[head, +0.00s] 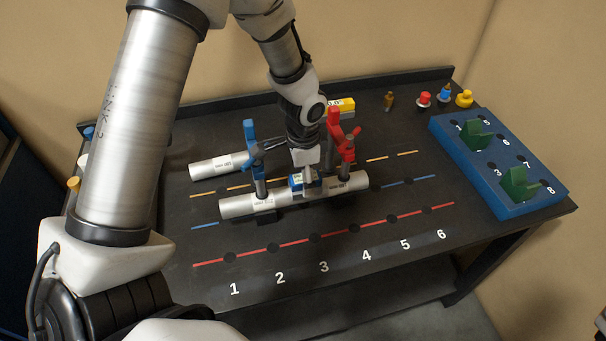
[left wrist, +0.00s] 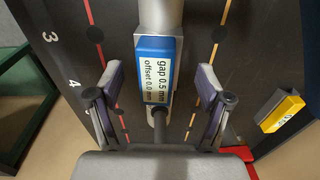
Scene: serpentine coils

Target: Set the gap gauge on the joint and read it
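The gap gauge (head: 297,181) is a blue block with a pale display, sitting on the joint between two silver pipes, a left one (head: 238,207) and a right one (head: 357,180). In the left wrist view the gauge (left wrist: 157,72) reads "gap 0.5 mm, offset 0.0 mm". My left gripper (head: 304,172) is right above the joint; in the left wrist view its fingers (left wrist: 159,82) stand apart on both sides of the gauge, not touching it. A blue clamp (head: 253,150) and a red clamp (head: 347,143) stand on the pipes. My right gripper is out of view.
Another pipe (head: 216,167) lies behind, at left. A yellow block (head: 347,106) with a label sits behind the red clamp. A blue rack (head: 470,165) with green pieces and numbered holes is at right. The front of the table (head: 400,285) is clear.

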